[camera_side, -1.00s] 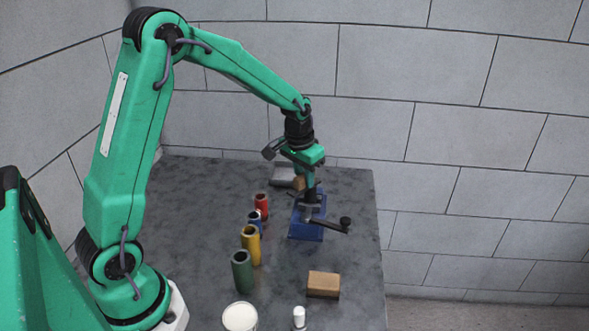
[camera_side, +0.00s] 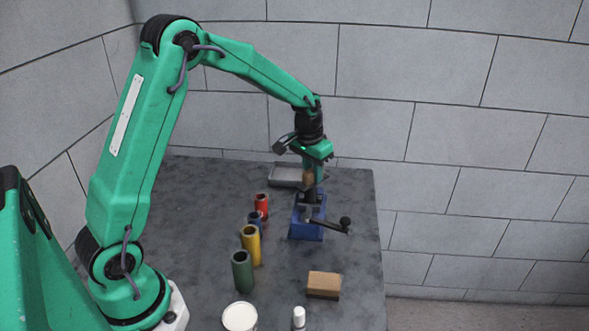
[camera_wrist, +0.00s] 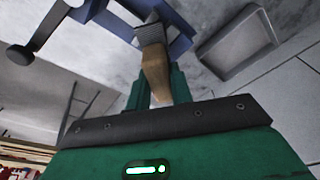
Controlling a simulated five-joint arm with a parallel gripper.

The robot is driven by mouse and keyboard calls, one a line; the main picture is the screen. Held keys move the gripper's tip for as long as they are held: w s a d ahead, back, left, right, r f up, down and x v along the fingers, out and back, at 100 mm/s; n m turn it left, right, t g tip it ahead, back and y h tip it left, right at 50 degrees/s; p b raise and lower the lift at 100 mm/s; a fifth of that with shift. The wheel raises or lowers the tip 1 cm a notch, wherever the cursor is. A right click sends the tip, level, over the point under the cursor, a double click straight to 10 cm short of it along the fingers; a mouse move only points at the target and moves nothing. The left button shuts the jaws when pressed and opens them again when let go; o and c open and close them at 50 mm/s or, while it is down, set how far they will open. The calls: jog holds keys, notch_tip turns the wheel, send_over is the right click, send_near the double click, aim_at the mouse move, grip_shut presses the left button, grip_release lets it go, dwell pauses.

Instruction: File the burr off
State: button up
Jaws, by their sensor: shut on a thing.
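A file with a brown wooden handle (camera_side: 308,179) is held in my gripper (camera_side: 314,172) above the vise. In the wrist view its handle (camera_wrist: 155,73) sits between the green fingers of my gripper (camera_wrist: 158,88), which are shut on it. The file's grey ridged part (camera_wrist: 150,34) points away from me, over the vise. The blue vise (camera_side: 306,230) stands on the table with its dark crank handle out to the right; it also shows in the wrist view (camera_wrist: 118,27). The burr and the file's contact with the work cannot be made out.
A grey tray (camera_side: 284,182) lies behind the vise. Red (camera_side: 262,207), blue (camera_side: 259,226), yellow (camera_side: 251,250) and green (camera_side: 242,274) cylinders stand to the left. A brown block (camera_side: 323,287), white bottle (camera_side: 299,318) and white-topped can (camera_side: 240,318) are in front.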

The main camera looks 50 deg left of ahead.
jog(key=shift+w+a, duration=0.15)
jog(key=shift+w, duration=0.85)
jog(key=shift+w, duration=0.1)
jog(key=shift+r, duration=3.05)
